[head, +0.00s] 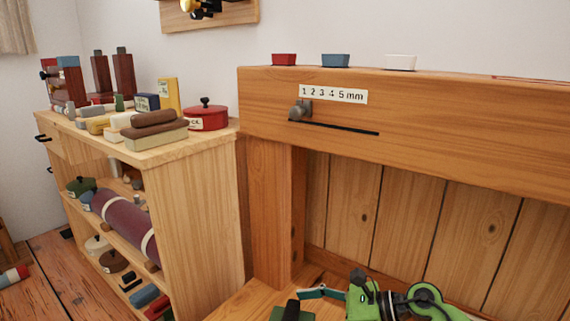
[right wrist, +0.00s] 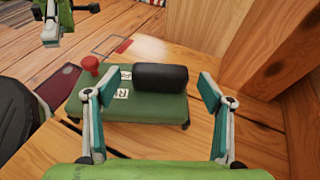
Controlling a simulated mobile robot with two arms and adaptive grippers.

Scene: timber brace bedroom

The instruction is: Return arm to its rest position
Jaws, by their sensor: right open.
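My right arm shows at the lower right of the head view, with its green and grey right gripper (head: 322,293) low over the wooden surface. In the right wrist view my right gripper (right wrist: 156,80) is open, its two teal fingers apart. A green box (right wrist: 150,108) with a black roller-like grip (right wrist: 160,77) and a red knob (right wrist: 91,64) lies beyond and between the fingers. Whether they touch it, I cannot tell. The box also shows in part in the head view (head: 305,316). A green jointed part of mine at the wrist view's top left may be my left gripper; its fingers are unclear.
A shelf unit (head: 205,200) at left holds blocks, a red lidded pot (head: 206,116) and a purple roll (head: 125,222). A timber beam (head: 440,108) with a slider scale (head: 333,94) and a post (head: 270,215) stand close by.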

